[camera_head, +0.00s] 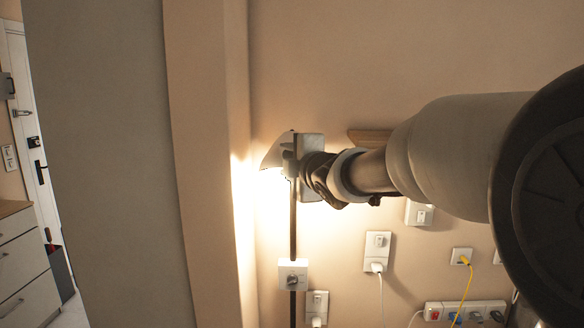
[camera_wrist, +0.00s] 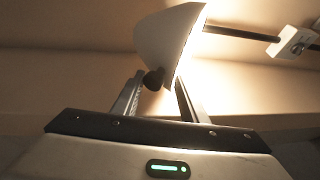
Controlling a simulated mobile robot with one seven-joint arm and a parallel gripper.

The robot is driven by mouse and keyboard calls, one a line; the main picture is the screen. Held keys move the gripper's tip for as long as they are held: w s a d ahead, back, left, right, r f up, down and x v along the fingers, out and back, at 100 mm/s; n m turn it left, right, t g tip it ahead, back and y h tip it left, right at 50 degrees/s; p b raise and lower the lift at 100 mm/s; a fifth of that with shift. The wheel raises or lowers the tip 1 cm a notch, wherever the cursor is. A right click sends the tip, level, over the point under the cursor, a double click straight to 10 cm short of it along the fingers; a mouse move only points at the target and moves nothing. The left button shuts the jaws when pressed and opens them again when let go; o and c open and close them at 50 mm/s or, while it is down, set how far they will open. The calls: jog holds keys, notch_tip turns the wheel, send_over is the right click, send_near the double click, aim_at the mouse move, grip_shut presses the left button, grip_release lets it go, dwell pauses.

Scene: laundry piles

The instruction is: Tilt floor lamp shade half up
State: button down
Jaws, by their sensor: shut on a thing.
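The floor lamp's pale, lit shade (camera_head: 272,154) is near the wall corner in the head view, partly hidden by my gripper (camera_head: 288,160). The dark lamp pole (camera_head: 293,225) runs down below it. In the wrist view, the shade (camera_wrist: 170,38) flares above my gripper (camera_wrist: 160,80), its narrow end with a small dark knob (camera_wrist: 153,78) between the two fingers. The gripper is shut on the shade at that end; the exact contact is hard to see. The pole (camera_wrist: 240,34) goes off to the right.
A white box with a dial (camera_head: 292,276) sits in line with the pole. Wall sockets (camera_head: 378,250) and a power strip (camera_head: 465,312) with a yellow cable (camera_head: 464,290) are at the lower right. A grey wall panel (camera_head: 100,150) stands left; drawers (camera_head: 25,265) are beyond it.

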jog(key=shift+w+d+r, duration=0.1)
jog(key=shift+w+r, duration=0.1)
jog(key=shift+r, duration=0.55)
jog(key=c, duration=1.5)
grip_release()
jog(key=shift+w+f, duration=0.25)
jog(key=p+v, duration=0.2)
jog(key=v, duration=1.5)
jog(key=shift+s+f, duration=0.15)
jog(key=shift+s, duration=0.1)
